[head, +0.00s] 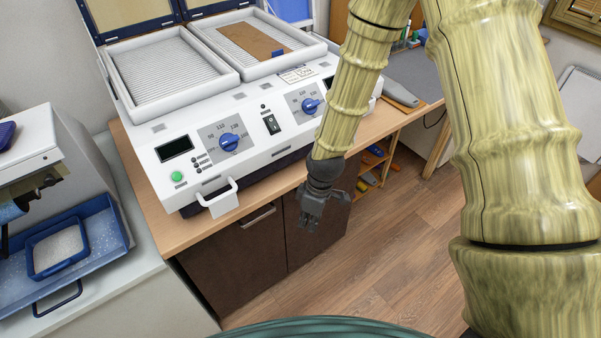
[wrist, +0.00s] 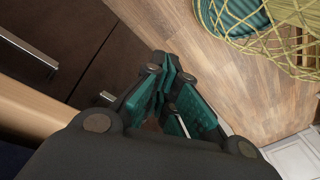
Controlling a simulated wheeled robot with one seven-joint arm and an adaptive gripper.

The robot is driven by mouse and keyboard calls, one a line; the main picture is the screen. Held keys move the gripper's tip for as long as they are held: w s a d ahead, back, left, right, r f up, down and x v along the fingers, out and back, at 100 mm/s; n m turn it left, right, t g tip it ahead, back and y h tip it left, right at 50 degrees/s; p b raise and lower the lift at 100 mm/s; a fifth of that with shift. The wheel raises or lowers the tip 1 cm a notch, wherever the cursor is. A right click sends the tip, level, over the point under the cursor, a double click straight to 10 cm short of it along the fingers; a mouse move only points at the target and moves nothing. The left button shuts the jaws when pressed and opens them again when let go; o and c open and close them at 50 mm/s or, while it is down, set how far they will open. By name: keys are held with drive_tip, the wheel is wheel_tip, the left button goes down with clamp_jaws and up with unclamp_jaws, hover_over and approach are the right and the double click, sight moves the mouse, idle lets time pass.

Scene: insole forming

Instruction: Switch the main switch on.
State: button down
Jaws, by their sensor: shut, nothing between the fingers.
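A black rocker switch (head: 271,124) sits on the white front panel of the forming machine (head: 240,165), between two blue dials. It is small, and I cannot tell which way it is tipped. A round green button (head: 176,176) is at the panel's left end. My gripper (head: 310,222) is shut and empty. It hangs pointing down in front of the worktop edge, below and to the right of the switch, touching nothing that I can see. In the wrist view its teal-padded fingers (wrist: 170,85) are close together; the switch is not in that view.
A white handle (head: 222,200) juts from the machine's front. The left blue dial (head: 229,142) and right blue dial (head: 310,105) flank the switch. Brown cabinet doors (head: 235,255) are under the worktop. Wooden floor (head: 390,240) is clear right of my gripper. A blue tray (head: 95,240) stands left.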

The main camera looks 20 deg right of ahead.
drive_tip(key=s+d+f+m+b, duration=0.2)
drive_tip(key=s+f+m, duration=0.1)
drive_tip(key=s+f, duration=0.4)
drive_tip(key=s+d+f+m+h+b, duration=0.1)
drive_tip(key=s+f+m, duration=0.3)
drive_tip(key=s+f, duration=0.4)
drive_tip(key=s+d+f+m+h+b, duration=0.1)
drive_tip(key=s+d+f+m+b, duration=0.1)
drive_tip(key=s+f, duration=0.5)
drive_tip(key=s+m+b, duration=0.1)
drive_tip(key=s, duration=0.2)
drive_tip(key=shift+d+f+m, duration=0.2)
drive_tip(key=shift+d+m, duration=0.15)
drive_tip(key=shift+m, duration=0.05)
drive_tip(key=shift+s, duration=0.1)
